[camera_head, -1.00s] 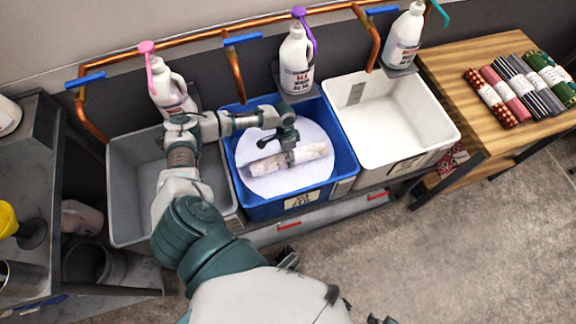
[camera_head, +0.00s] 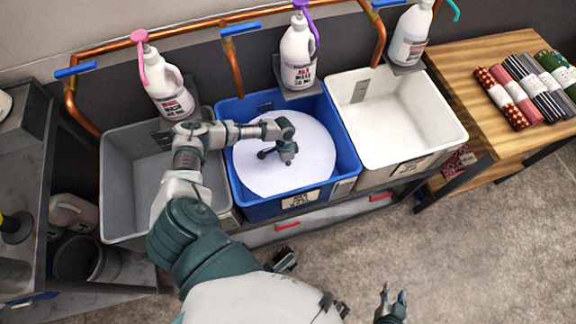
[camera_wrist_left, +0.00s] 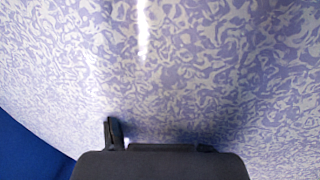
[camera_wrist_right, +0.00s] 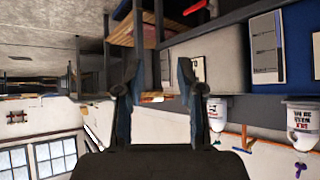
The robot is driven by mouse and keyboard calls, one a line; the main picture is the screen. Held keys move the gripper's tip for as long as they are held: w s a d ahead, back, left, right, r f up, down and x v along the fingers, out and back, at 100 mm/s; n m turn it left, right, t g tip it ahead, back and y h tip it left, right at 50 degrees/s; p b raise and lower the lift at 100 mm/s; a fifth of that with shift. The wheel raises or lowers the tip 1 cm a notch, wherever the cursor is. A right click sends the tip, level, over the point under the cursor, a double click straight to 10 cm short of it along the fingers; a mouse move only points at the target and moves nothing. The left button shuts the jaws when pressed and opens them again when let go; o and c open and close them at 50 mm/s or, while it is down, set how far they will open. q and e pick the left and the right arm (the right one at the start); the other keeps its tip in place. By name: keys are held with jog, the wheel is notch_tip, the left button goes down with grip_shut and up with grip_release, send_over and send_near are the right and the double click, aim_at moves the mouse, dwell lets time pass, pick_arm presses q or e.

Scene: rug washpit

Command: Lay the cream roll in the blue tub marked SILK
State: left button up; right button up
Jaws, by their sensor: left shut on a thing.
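The blue tub (camera_head: 272,208) stands in the middle of the row, nearly filled by a pale lilac, foamy-looking surface (camera_head: 255,175); its front tag is too small to read. My left gripper (camera_head: 280,155) is low over this surface, inside the tub's rim, shut. The cream roll it holds does not show in any view now; the pale surface seems to cover it. In the left wrist view the mottled lilac surface (camera_wrist_left: 220,60) fills most of the picture, close to the gripper. My right gripper (camera_head: 393,303) is open and empty over the floor; its parted fingers show in the right wrist view (camera_wrist_right: 160,75).
A grey tub (camera_head: 122,190) stands left and a white tub (camera_head: 440,135) right. Pump bottles (camera_head: 297,55) and copper pipes (camera_head: 235,75) line the back. A wooden table (camera_head: 465,50) at right bears several rolls (camera_head: 530,85). The floor (camera_head: 480,240) in front is clear.

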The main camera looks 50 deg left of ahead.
pick_arm(q)
jog(key=shift+a, duration=0.15)
pick_arm(e)
jog(key=shift+a+r, duration=0.1)
jog(key=shift+a, duration=0.1)
pick_arm(q)
jog(key=o, duration=1.4)
jog(key=shift+a, duration=0.1)
jog(key=shift+r, duration=0.25)
jog(key=p+v, duration=0.2)
jog(key=v, duration=0.4)
jog(key=shift+r, duration=0.25)
jog(key=shift+w+a+r, duration=0.1)
jog(key=shift+r, duration=0.15)
pick_arm(e)
jog(key=s+d+f+g+h, duration=0.1)
jog(key=s+d+f+g, duration=0.1)
jog(key=s+g, duration=0.2)
jog(key=s, duration=0.2)
jog(key=shift+s+d+f, duration=0.2)
jog(key=shift+s+d, duration=0.05)
jog(key=shift+s, duration=0.1)
jog(key=shift+w, duration=0.1)
